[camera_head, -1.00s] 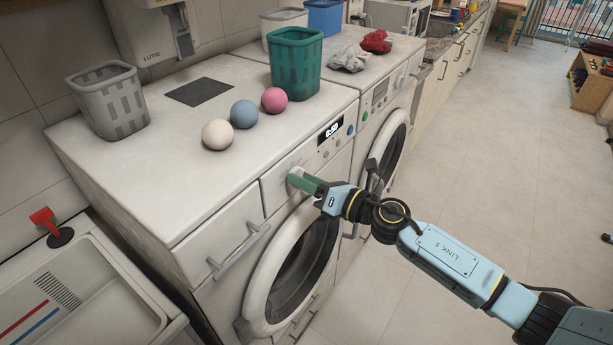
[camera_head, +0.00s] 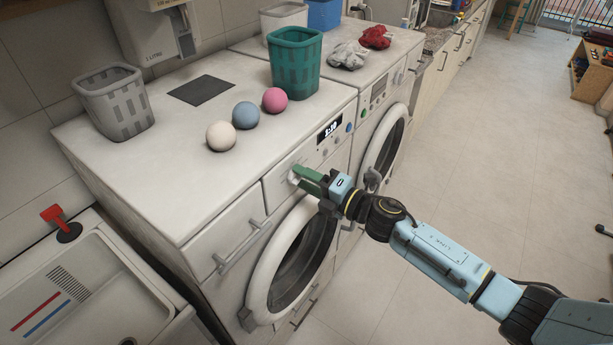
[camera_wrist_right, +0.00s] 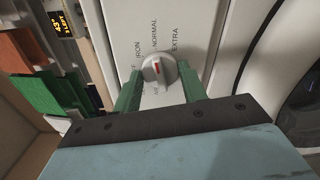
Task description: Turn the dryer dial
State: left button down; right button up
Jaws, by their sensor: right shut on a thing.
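The dryer (camera_head: 225,160) is the nearer white front-loading machine. Its round dial (camera_wrist_right: 158,70) is light grey with a red mark, and the labels IRON, NORMAL and EXTRA are printed around it. My right gripper (camera_wrist_right: 160,76) has its green fingers on either side of the dial and is shut on it. In the head view the right gripper (camera_head: 299,178) reaches the dryer's front panel from the right, and its fingers mostly hide the dial. The lit display (camera_head: 329,129) sits to the right of the dial. My left gripper is not in view.
The dryer door (camera_head: 290,265) is below the gripper. On top stand a grey basket (camera_head: 117,105), a green basket (camera_head: 294,65) and white (camera_head: 221,136), blue (camera_head: 246,114) and pink (camera_head: 275,100) balls.

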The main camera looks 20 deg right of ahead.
jog(key=shift+m, duration=0.3)
jog(key=o, duration=1)
jog(key=shift+c, duration=0.2)
jog(key=b+v, duration=0.2)
jog(key=v, duration=1.1)
jog(key=shift+d, duration=0.15)
jog(key=shift+s, duration=0.1)
